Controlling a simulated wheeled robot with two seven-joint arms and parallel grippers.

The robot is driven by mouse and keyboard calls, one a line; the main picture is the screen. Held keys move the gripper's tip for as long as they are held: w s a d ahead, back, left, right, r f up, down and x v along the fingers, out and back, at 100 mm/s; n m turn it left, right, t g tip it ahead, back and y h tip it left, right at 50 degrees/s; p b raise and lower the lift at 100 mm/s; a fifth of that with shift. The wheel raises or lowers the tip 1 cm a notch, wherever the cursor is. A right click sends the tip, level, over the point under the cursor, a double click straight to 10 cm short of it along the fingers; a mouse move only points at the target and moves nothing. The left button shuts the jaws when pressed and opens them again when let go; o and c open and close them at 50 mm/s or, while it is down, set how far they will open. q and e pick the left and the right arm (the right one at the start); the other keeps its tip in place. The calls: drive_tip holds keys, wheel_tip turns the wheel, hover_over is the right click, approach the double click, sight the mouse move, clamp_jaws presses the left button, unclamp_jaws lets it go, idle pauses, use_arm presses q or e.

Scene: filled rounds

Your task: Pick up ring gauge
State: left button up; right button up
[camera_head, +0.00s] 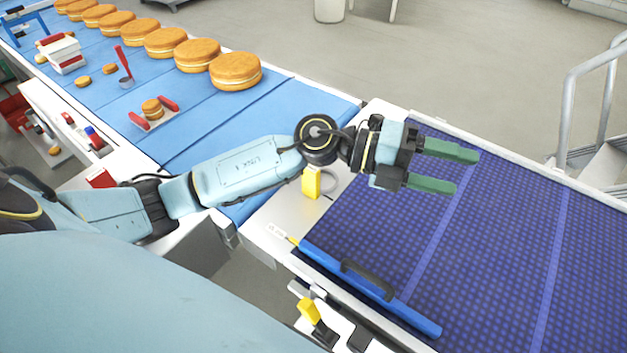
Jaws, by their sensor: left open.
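I cannot tell for sure which thing is the ring gauge. A small grey ring-ended tool with an upright red handle (123,62) stands on the blue belt at the upper left. Nearer, a small filled round (152,108) lies between two red grips (138,121) on a pale plate. My left gripper (465,172) is open and empty above the dark blue mesh belt, far right of the red-handled things. My right gripper is not in view.
A row of large filled rounds (235,71) runs along the blue belt's (205,118) far edge. A white box (65,55) stands at the left. A blue bar with a black handle (370,288) lies along the mesh belt's (500,265) near edge. The mesh belt is otherwise clear.

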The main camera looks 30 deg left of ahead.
use_arm(q)
drive_tip(key=a+f+m+g+y, duration=0.3)
drive_tip(key=a+f+y, duration=0.2)
drive_tip(key=f+y, duration=0.1)
drive_tip(key=g+y, duration=0.1)
drive_tip(key=y, duration=1)
approach(311, 176)
drive_tip(key=shift+n, duration=0.5)
drive_tip(key=f, duration=0.3)
drive_tip(key=a+f, duration=0.1)
drive_tip(key=f, duration=0.1)
drive_tip(key=shift+w+f+p, duration=0.2)
drive_tip(key=shift+w+p, duration=0.1)
drive_tip(key=shift+p, duration=0.05)
drive_tip(key=shift+w+d+f+p, duration=0.1)
drive_tip(key=shift+w+f+p, duration=0.05)
drive_tip(key=shift+f, duration=0.9)
drive_tip(key=shift+w+d+f+p, duration=0.1)
drive_tip(key=shift+w+f+p, duration=0.05)
drive_tip(key=shift+f, duration=0.9)
drive_tip(key=shift+w+d+f+p, duration=0.1)
drive_tip(key=shift+f+p, duration=0.05)
drive_tip(key=shift+f, duration=0.9)
drive_tip(key=c, duration=1.1)
